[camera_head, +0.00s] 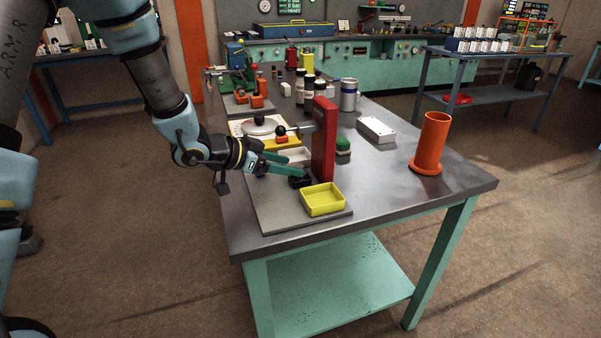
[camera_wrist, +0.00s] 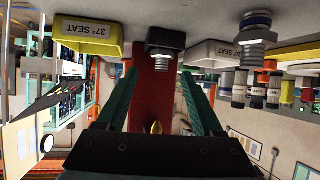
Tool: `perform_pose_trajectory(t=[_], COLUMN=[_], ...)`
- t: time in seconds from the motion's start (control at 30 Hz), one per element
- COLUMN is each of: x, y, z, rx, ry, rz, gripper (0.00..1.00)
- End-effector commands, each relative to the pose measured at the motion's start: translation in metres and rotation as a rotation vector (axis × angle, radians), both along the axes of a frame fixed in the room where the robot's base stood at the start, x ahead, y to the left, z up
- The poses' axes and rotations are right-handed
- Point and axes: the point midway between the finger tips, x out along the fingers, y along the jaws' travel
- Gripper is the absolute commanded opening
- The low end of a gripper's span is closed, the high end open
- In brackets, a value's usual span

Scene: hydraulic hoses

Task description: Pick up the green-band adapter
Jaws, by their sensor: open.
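The wrist view is upside down. My gripper (camera_head: 285,168) reaches in from the left over the grey board, and its teal fingers are apart and empty in the wrist view (camera_wrist: 158,100). A black block (camera_wrist: 164,40) with a silver threaded fitting (camera_wrist: 160,62) lies ahead, between the finger lines. The block (camera_head: 300,181) is by the fingertips in the head view. No green band shows on that fitting. Another metal adapter (camera_wrist: 258,38), with a hex and a dark bluish band, stands to the right in the wrist view. I cannot make out a green-band adapter for certain.
A red upright plate (camera_head: 323,145) stands just beyond the block. A yellow tray (camera_head: 322,200), labelled 37° SEAT, and a white tray (camera_wrist: 212,54) flank the block. An orange cylinder (camera_head: 433,143) and a white box (camera_head: 376,130) stand right. The table's right front is clear.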

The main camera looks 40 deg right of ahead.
Motion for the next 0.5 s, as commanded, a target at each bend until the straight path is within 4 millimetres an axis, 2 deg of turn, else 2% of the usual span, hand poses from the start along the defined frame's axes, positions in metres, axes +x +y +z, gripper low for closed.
perform_pose_trajectory(t=[0.2, 0.5], x=[-0.004, -0.004], y=[-0.025, -0.029], z=[-0.013, -0.017], rx=[0.001, 0.0], ry=[0.0, 0.0], rz=[-0.001, 0.001], gripper=[0.68, 0.68])
